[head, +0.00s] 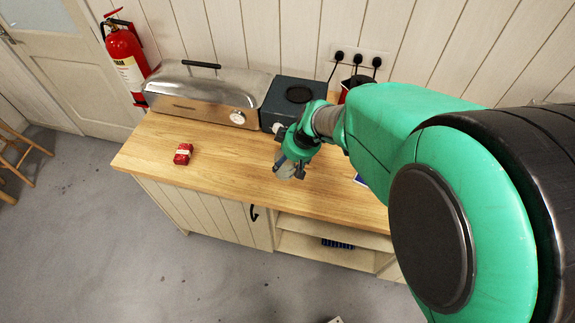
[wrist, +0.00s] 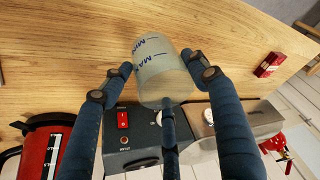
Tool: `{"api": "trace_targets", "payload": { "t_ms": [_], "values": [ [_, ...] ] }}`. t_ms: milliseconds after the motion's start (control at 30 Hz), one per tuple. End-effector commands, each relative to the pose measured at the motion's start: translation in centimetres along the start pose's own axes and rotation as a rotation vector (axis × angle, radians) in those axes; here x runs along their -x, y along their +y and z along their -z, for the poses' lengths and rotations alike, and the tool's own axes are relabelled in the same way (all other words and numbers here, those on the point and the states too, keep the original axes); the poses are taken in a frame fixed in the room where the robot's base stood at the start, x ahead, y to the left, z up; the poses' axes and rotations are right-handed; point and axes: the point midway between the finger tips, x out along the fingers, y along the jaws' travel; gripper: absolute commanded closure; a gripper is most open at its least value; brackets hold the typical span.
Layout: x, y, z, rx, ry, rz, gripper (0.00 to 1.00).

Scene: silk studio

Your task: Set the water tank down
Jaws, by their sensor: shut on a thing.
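The water tank (wrist: 160,68) is a translucent, pale cylinder with blue MAX and MIN marks. In the wrist view it sits between the fingers of my gripper (wrist: 158,85), which is shut on it. In the head view my gripper (head: 291,165) is over the wooden counter (head: 220,160), in front of a dark box-shaped appliance (head: 294,95). The tank is partly hidden by the fingers there and looks tilted in the wrist view. I cannot tell whether it touches the counter.
A steel lidded appliance (head: 200,90) stands along the wall left of the dark one. A small red packet (head: 183,154) lies on the counter's left part. A red kettle (wrist: 45,148) stands by the wall sockets (head: 358,60). The counter between packet and gripper is clear.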

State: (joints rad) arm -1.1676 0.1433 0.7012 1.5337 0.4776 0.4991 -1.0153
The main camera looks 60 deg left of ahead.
Motion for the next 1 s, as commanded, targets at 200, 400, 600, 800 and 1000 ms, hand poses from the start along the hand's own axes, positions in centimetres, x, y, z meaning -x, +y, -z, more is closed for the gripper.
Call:
{"api": "trace_targets", "payload": {
  "t_ms": [200, 400, 600, 800, 1000],
  "values": [
    [-1.4, -0.1, -0.6, -0.002, -0.003, 0.002, 0.68],
    [-3.0, 0.0, -1.3, -0.002, -0.001, 0.0, 0.68],
    [-3.2, 0.0, -1.3, -0.001, 0.0, -0.001, 0.68],
    [-3.3, 0.0, -1.4, -0.001, 0.0, -0.001, 0.68],
    [-3.5, 0.0, -1.4, -0.001, -0.001, -0.001, 0.22]
  ]
}}
